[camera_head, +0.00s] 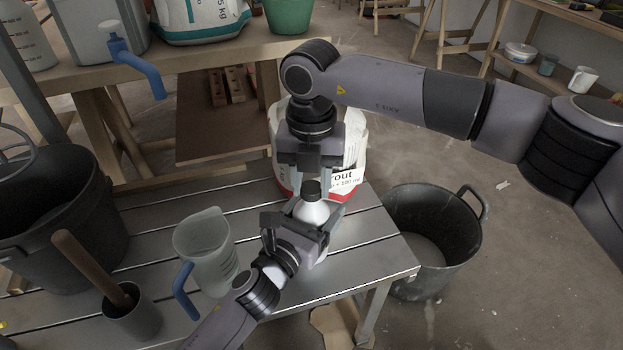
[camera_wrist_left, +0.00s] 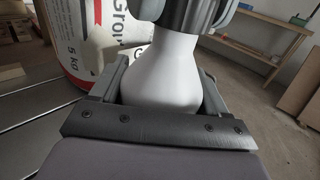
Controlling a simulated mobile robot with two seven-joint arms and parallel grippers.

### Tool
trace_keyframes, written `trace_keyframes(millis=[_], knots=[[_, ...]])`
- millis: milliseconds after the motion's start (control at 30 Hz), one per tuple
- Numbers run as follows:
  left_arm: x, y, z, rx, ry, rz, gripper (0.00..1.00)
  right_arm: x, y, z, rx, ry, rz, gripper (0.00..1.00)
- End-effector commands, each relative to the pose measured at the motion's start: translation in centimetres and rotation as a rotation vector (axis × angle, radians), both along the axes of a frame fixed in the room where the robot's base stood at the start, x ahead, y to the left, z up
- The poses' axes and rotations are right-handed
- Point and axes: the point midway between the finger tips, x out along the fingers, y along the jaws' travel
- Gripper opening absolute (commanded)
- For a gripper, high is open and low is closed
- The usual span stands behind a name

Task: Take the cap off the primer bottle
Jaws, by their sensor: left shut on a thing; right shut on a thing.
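The primer bottle (camera_head: 312,214) is white with rounded shoulders, upright or nearly so, at the right part of the slatted metal table. My left gripper (camera_head: 300,228) is shut around its body from the front. The bottle also fills the middle of the left wrist view (camera_wrist_left: 160,72). The dark cap (camera_head: 311,188) is at the bottle's top, with no clear gap between them. My right gripper (camera_head: 311,183) points down from above, its fingers shut on the cap from both sides. In the left wrist view its grey fingers hide most of the cap.
A grout bag (camera_head: 347,160) stands close behind the bottle. A clear jug (camera_head: 205,245) with a blue handle and a dark pot (camera_head: 133,318) with a wooden handle are to the left. A black bucket (camera_head: 432,235) is beyond the right edge of the metal table (camera_head: 375,245).

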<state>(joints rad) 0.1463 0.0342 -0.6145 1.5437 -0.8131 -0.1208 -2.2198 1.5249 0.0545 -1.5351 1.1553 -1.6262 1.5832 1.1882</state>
Motion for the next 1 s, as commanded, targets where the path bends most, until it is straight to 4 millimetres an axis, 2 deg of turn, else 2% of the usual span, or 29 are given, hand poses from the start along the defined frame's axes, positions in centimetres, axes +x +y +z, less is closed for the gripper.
trace_keyframes(millis=[1000], knots=[[0.0,0.0,-0.02,0.0,0.0,0.0,0.0,-0.07,0.08,0.16,0.001,0.0,1.649,0.0]])
